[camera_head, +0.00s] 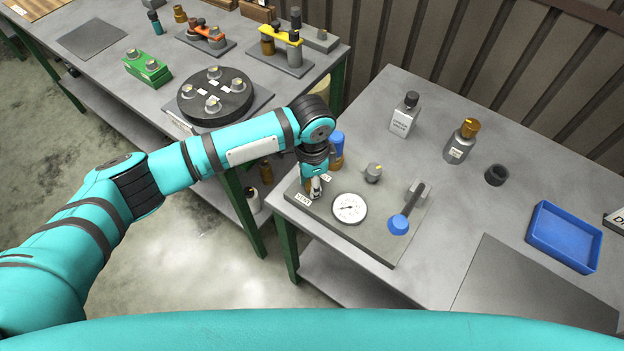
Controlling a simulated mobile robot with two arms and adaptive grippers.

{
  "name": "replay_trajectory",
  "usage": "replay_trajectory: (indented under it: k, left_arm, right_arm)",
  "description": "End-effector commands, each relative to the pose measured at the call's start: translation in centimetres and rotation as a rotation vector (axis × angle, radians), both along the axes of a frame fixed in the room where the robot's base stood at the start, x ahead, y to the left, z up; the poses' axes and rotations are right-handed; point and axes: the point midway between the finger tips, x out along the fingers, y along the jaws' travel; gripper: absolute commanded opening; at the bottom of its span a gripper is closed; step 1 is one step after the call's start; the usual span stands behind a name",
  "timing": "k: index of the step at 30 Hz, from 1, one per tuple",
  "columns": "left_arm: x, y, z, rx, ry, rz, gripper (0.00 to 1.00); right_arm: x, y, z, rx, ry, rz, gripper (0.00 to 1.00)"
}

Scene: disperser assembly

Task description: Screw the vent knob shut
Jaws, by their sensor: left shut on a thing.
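My left gripper (315,188) points down at the left corner of the grey base plate (378,245) on the right table. It is shut on the vent knob, beside a white label that seems to read VENT (303,198). The fingers hide most of the knob, so how far it is turned cannot be seen. A white round gauge (349,208) is on the plate just right of the gripper. My right gripper is not in view.
A grey knob (373,172) and a blue-ended lever (398,224) stand on the plate. A blue-capped bottle (337,145) is close behind the gripper. Two bottles (405,117) (460,145), a dark ring (496,175) and a blue tray (563,237) stand farther right.

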Motion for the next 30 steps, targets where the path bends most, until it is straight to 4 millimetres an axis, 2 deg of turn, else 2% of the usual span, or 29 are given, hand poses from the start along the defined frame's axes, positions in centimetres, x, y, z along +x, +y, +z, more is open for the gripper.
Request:
replay_trajectory:
  k: [12,30]
  left_arm:
    - [0.0,-0.1,0.4,-0.001,-0.001,-0.360,0.00]
    - [0.0,-0.1,0.2,-0.002,-0.003,-0.874,0.00]
  right_arm:
    - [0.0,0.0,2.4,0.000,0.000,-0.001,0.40]
    - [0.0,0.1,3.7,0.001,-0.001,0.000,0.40]
